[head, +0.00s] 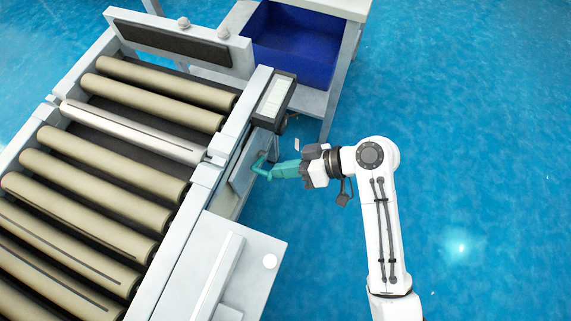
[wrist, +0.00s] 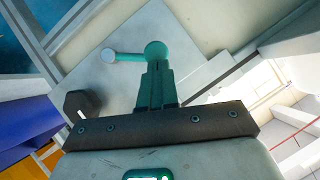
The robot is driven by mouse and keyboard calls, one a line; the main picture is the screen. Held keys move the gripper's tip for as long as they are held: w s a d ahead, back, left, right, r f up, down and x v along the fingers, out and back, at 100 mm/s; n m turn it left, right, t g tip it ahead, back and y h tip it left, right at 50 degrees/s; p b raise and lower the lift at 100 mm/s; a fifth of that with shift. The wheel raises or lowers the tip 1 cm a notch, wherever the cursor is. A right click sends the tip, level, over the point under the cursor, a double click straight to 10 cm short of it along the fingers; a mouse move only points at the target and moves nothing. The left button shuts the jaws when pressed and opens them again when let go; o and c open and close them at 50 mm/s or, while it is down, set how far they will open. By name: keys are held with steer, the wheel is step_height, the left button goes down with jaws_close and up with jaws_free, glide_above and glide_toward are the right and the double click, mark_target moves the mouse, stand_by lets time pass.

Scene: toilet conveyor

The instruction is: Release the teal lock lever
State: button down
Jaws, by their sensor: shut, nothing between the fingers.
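The teal lock lever (head: 262,158) is on a pale panel at the side of the roller conveyor. In the wrist view the lever (wrist: 129,56) has a round teal hub and an arm running left to a pale round end. My gripper (head: 274,173) has teal fingers and reaches the lever from the right. In the wrist view my gripper (wrist: 157,68) is shut and empty, with its tips just below the hub. The tips overlap the hub's lower edge in the picture, and I cannot tell if they touch it.
The conveyor (head: 130,165) with several tan rollers fills the left. A grey box with a white top (head: 274,98) stands just above the lever. A blue bin (head: 290,45) is at the back. A white housing (head: 255,250) lies below. The blue floor (head: 470,150) at right is clear.

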steer(key=shift+s+a+f, duration=0.15)
steer(key=shift+s+f, duration=0.05)
steer(key=shift+s, duration=0.15)
steer(key=shift+s+a+f+n+t+h+p, duration=0.1)
steer(key=shift+s+f+n+t+h+p, duration=0.2)
steer(key=shift+n+t, duration=0.15)
steer(key=shift+s+a+f+n+t+h+b, duration=0.2)
steer(key=shift+s+f+n+t, duration=0.3)
steer(key=shift+f, duration=0.2)
steer(key=shift+s+a+f+n+t+h+b, duration=0.1)
steer(key=shift+s+a+f+n+t+h, duration=0.1)
steer(key=shift+s+f+n+t, duration=0.35)
steer(key=shift+s+a+f+n+t+h+b, duration=0.1)
steer(key=shift+s+a+f+n+t+h, duration=0.2)
steer(key=shift+f, duration=0.5)
steer(key=shift+d+f, duration=0.1)
steer(key=shift+d, duration=0.05)
